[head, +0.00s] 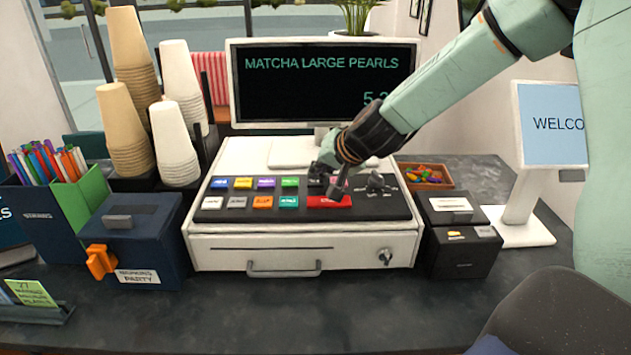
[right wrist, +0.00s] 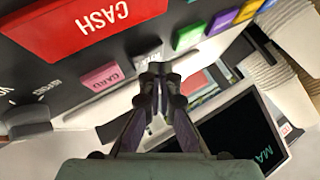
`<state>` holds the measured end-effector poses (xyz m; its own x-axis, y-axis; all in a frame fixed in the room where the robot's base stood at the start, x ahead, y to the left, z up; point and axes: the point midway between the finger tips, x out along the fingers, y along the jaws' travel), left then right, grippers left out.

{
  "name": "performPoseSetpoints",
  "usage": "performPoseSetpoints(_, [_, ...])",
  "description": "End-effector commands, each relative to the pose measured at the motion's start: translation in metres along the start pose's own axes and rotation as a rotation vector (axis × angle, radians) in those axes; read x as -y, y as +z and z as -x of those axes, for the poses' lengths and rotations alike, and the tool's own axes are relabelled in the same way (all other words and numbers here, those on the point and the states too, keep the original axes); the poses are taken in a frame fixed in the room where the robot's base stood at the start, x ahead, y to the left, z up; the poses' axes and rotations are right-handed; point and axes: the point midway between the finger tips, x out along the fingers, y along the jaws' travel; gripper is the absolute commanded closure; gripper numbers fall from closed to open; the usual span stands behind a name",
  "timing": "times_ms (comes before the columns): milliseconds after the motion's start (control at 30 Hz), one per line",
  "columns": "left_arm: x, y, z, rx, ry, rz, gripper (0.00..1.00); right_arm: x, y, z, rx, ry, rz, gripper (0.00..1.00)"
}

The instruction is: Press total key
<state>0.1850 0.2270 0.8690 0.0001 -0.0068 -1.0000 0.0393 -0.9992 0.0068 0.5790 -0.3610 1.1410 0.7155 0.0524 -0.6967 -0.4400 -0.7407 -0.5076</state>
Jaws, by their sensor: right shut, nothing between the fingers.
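The cash register's key panel (head: 225,213) holds rows of coloured keys. My right gripper (head: 337,188) is over the right part of the panel, fingers shut and empty. In the right wrist view its fingertips (right wrist: 158,69) are beside a small grey key (right wrist: 148,55) whose lettering I cannot read clearly. I cannot tell whether they touch it. A pink key (right wrist: 101,76) and a large red key marked CASH (right wrist: 95,25) are near it; the red key also shows in the head view (head: 329,202). No key clearly reads total. My left gripper is not in view.
A display (head: 290,90) behind the panel reads MATCHA LARGE PEARLS. Cup stacks (head: 175,145) and a blue box (head: 135,235) stand left. A black box (head: 460,250), a tray of coloured pieces (head: 425,176) and a welcome screen (head: 553,123) are right.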

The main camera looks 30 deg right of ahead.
Motion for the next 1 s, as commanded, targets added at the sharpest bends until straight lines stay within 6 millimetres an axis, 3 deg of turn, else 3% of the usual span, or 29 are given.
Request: performPoseSetpoints(1000, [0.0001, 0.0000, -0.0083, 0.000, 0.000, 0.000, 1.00, -0.0049, 0.0053, -0.0067, 0.001, 0.000, 0.000, 1.00])
